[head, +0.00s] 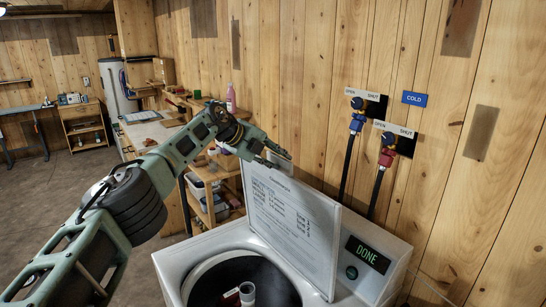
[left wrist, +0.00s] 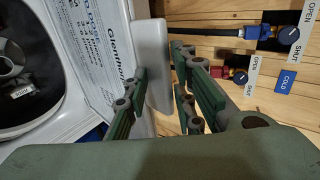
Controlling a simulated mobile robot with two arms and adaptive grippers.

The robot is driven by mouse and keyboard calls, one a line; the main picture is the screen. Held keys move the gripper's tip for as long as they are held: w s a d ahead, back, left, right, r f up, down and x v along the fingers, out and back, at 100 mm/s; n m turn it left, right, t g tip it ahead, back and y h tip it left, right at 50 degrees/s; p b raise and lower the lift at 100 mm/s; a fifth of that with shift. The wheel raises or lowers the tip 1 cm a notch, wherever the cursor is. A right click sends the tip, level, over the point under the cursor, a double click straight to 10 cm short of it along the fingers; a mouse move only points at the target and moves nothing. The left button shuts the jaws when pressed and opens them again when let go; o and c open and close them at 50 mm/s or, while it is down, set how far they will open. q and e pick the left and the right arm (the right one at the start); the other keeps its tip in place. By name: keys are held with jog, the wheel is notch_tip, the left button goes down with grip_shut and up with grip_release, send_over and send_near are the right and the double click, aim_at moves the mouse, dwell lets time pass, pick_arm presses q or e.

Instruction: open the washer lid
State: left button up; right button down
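The washer (head: 213,250) stands at the lower right with its white lid (head: 292,225) raised upright, printed text facing the drum. The open drum (head: 215,287) shows below it. My left gripper (head: 281,152) is at the top left corner of the lid, its fingers apart. In the left wrist view my left gripper (left wrist: 165,105) has its fingers spread. A pale tab (left wrist: 150,62) at the lid's edge (left wrist: 95,40) lies between them, close to the finger on the lid's side; contact cannot be told. My right gripper is not in view.
Blue and red valves (head: 357,122) with black hoses are on the plank wall behind the lid. A lit DONE display (head: 367,254) is on the washer's panel. A wooden bench (head: 150,132) with shelves and a pink bottle (head: 231,98) stands behind my left arm.

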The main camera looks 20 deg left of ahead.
pick_arm(q)
jog(key=shift+o, duration=0.6)
jog(key=shift+w+d+f, duration=0.15)
jog(key=shift+d+f, duration=0.05)
jog(key=shift+f, duration=0.1)
jog(key=shift+w+r, duration=0.1)
jog(key=shift+r, duration=0.05)
jog(key=shift+v, duration=0.95)
jog(key=v, duration=1)
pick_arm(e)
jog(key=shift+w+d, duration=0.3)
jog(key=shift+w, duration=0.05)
